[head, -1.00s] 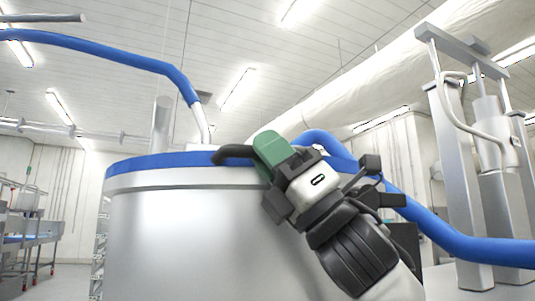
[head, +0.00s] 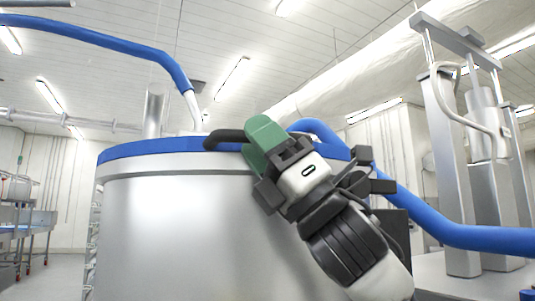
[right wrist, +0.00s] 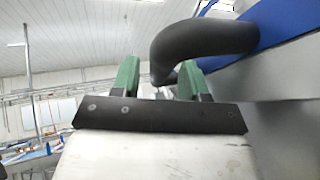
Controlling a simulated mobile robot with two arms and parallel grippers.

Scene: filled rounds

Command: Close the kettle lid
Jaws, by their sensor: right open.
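The kettle (head: 180,230) is a large shiny steel vessel with a blue band (head: 150,149) around its top, filling the middle of the head view. A black curved handle (head: 225,138) sticks out at the band; it also shows large in the right wrist view (right wrist: 205,42). My right gripper (head: 262,137) is at this handle, its green fingers open. In the right wrist view, the handle's far end shows between the fingers (right wrist: 158,80); whether they touch it I cannot tell. The lid's top surface is hidden from this low view. My left gripper is not in view.
Blue pipes run at the upper left (head: 110,45) and from behind my right gripper to the right edge (head: 460,235). Steel columns (head: 452,170) stand at the right. A rack (head: 30,225) stands at the far left, with open floor near it.

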